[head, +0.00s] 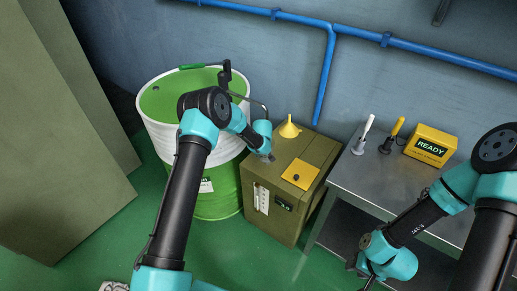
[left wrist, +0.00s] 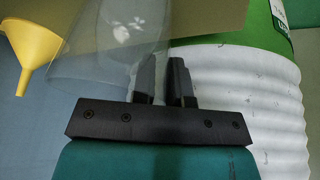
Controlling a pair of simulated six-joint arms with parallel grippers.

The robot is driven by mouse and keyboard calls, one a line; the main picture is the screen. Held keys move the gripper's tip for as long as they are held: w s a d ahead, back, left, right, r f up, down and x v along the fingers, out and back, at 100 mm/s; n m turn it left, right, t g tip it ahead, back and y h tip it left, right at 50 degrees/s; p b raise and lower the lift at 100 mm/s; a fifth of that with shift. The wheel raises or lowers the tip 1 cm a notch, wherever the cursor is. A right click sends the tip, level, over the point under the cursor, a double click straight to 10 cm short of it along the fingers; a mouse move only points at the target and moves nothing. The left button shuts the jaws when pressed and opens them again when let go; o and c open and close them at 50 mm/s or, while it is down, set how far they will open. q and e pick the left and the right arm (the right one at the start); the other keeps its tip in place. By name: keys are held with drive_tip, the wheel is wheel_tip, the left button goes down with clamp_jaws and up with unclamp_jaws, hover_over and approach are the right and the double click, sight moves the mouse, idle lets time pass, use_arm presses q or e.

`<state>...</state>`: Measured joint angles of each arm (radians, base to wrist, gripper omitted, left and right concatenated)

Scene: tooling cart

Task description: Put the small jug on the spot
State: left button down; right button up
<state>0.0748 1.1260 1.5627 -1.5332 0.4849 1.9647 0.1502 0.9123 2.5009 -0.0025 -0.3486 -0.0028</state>
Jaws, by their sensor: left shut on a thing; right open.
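In the left wrist view a clear, see-through vessel, seemingly the small jug (left wrist: 105,60), stands out to the left of my left gripper's fingers (left wrist: 163,80). The fingers are shut on its near side; the exact grip is hard to see. In the head view my left gripper (head: 268,157) is over the olive box, left of the yellow square; the jug cannot be made out there. The yellow square (head: 303,170) lies on the box top with a small dark thing on it; I cannot tell if it is the spot. My right gripper (head: 362,272) is open, low before the metal table.
A yellow funnel (head: 289,130) stands at the back of the olive box (head: 262,205). A green and white drum (head: 160,125) is to the left. The metal table (head: 355,180) holds two handled tools and a yellow READY box (head: 430,146). A blue pipe runs along the wall.

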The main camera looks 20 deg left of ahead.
use_arm(q)
drive_tip(key=shift+f, duration=0.2)
drive_tip(key=c, duration=1.6)
unclamp_jaws()
drive_tip(key=shift+f, duration=0.1)
drive_tip(key=o, duration=0.5)
drive_tip(key=shift+c, duration=0.2)
drive_tip(key=shift+v, duration=0.8)
drive_tip(key=v, duration=1)
drive_tip(key=shift+r, duration=0.35)
drive_tip(key=shift+s, duration=0.1)
